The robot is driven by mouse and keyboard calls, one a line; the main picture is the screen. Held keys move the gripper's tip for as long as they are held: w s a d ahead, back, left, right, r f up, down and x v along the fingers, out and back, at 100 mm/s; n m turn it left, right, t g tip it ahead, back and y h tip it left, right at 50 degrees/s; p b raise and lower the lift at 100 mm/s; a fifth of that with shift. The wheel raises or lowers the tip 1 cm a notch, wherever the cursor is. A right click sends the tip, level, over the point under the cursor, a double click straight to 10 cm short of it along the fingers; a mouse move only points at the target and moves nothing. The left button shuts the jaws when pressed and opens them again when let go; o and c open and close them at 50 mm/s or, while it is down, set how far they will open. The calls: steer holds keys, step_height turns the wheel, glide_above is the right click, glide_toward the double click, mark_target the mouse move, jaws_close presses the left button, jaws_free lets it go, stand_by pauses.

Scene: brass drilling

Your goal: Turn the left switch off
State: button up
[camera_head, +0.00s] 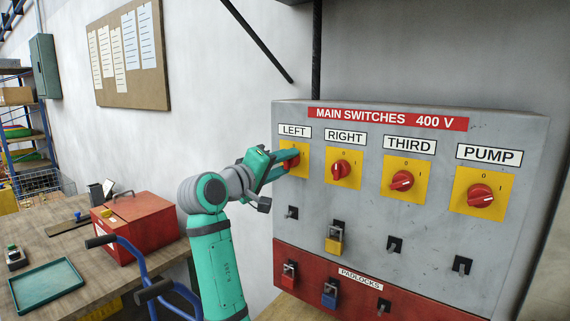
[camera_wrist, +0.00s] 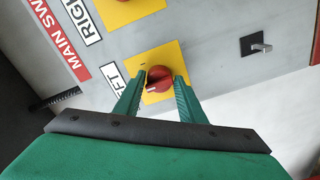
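The left switch is a red rotary knob (camera_head: 294,161) on a yellow plate under the LEFT label (camera_head: 295,131). My gripper (camera_head: 284,163) is at it, and its fingers partly hide the knob in the head view. In the wrist view the knob (camera_wrist: 158,77) lies between the two green fingertips of my gripper (camera_wrist: 161,80). The fingers stand apart, one on each side of the knob. A narrow gap seems to show on both sides; contact is hard to tell. A white mark shows on the knob's lower edge there. Its exact setting is not clear.
The grey switch panel (camera_head: 375,232) also carries the right (camera_head: 341,168), third (camera_head: 402,180) and pump (camera_head: 480,196) knobs. Padlocks hang below, including a yellow one (camera_head: 334,244). A red toolbox (camera_head: 135,222) and teal tray (camera_head: 47,287) are on the bench at left.

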steer(key=shift+o, duration=0.9)
steer(key=shift+s, duration=0.1)
steer(key=v, duration=1.1)
steer(key=shift+d, duration=0.1)
